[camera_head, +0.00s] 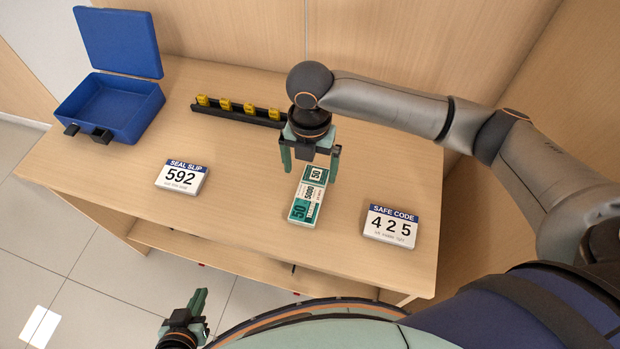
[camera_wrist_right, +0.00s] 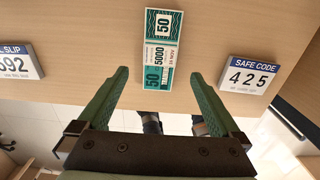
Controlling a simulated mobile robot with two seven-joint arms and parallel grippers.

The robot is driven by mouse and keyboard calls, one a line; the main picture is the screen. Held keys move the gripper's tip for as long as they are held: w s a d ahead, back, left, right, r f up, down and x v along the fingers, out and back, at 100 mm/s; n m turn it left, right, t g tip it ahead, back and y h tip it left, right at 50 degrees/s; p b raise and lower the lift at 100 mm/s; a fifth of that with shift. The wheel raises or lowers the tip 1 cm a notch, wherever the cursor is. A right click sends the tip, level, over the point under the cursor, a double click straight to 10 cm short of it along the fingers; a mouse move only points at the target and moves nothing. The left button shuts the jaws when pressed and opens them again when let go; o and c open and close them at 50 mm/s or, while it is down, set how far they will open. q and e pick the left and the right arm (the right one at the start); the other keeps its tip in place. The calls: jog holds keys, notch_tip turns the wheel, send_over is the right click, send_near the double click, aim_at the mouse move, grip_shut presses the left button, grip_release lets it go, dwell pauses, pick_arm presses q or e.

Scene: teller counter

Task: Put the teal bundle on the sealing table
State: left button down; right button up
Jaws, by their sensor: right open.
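The teal bundle (camera_head: 306,199) is a banknote stack with a pale band reading 5000 and teal ends marked 50. It lies flat on the wooden counter, between the two cards. My right gripper (camera_head: 310,164) is above the bundle's far end, fingers apart and empty. In the right wrist view, the bundle (camera_wrist_right: 158,50) lies beyond the open fingertips of the right gripper (camera_wrist_right: 159,75), roughly centred between them. My left gripper (camera_head: 197,302) is low, off the counter's front edge; its jaw opening is unclear. I cannot identify a sealing table.
A SEAL SLIP card reading 592 (camera_head: 181,177) is left of the bundle. A SAFE CODE card reading 425 (camera_head: 390,227) is right of it. An open blue box (camera_head: 135,125) stands far left. A black rack (camera_head: 236,112) with several yellow pieces lies at the back. The counter (camera_head: 100,165) has free room at left.

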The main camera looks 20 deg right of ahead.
notch_tip(320, 180, up, 4)
jog(key=shift+f, duration=0.15)
dwell(0.6)
